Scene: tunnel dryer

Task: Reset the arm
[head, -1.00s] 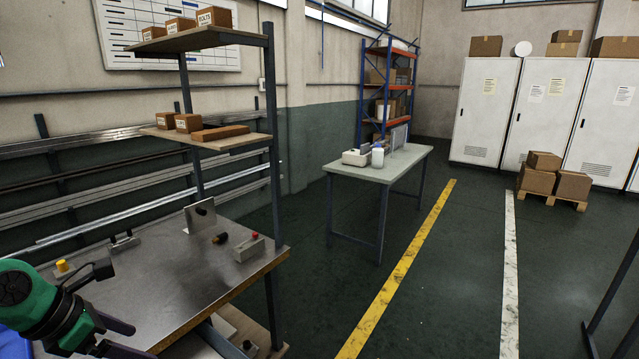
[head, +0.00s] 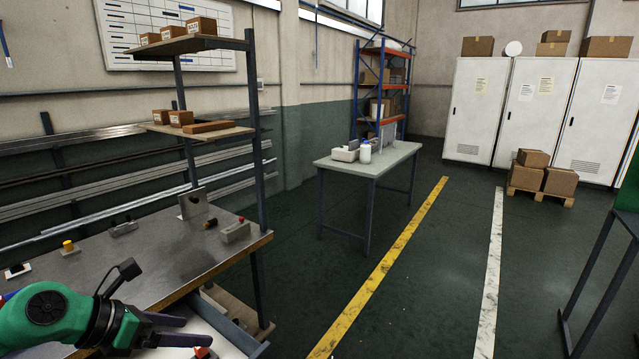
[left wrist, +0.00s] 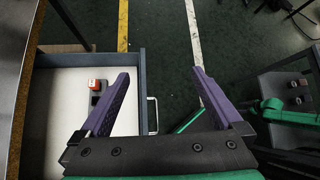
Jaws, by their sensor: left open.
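My left arm, green and black, comes in at the lower left of the head view. Its gripper (head: 185,331) has purple fingers and is in front of the metal workbench (head: 160,262). A small red and white part (left wrist: 97,84) with a dark body lies in the drawer. My right gripper does not show in the head view.
On the bench are a yellow button (head: 69,246), an upright metal plate (head: 193,203) and a grey box with a red button (head: 235,231). A table (head: 368,166) stands farther back. Shelves (head: 192,44) rise above the bench.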

